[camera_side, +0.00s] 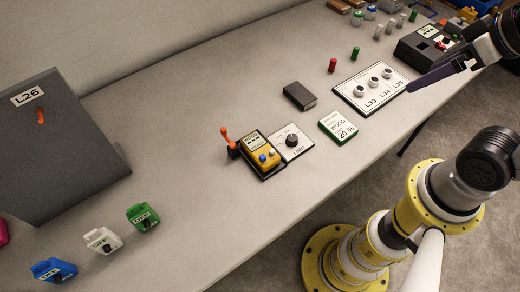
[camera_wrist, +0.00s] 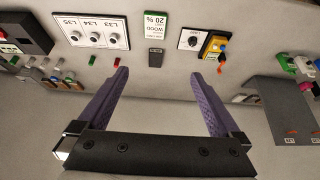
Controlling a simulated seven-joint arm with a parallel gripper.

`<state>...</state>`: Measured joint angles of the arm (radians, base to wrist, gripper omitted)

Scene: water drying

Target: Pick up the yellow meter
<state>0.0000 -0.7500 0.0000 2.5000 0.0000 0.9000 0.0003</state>
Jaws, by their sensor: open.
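The yellow meter (camera_side: 259,149) sits in a dark holder on the table, near the middle of the side view. It has a small screen and blue and white knobs on its face. An orange-tipped lever (camera_side: 228,141) stands at its left. In the wrist view the yellow meter (camera_wrist: 214,46) is at the upper right, beyond the right fingertip. My gripper (camera_wrist: 162,73) is open and empty, with two purple fingers spread apart. In the side view one purple finger (camera_side: 437,77) shows at the upper right, far from the meter and above the table's front edge.
The LIMIT dial plate (camera_side: 292,142) lies beside the meter. A green-edged WOOD card (camera_side: 338,127), a dark box (camera_side: 299,96) and the L33–L35 panel (camera_side: 370,90) lie to the right. A dark L26 panel (camera_side: 60,150) stands left, near several coloured clips (camera_side: 103,240).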

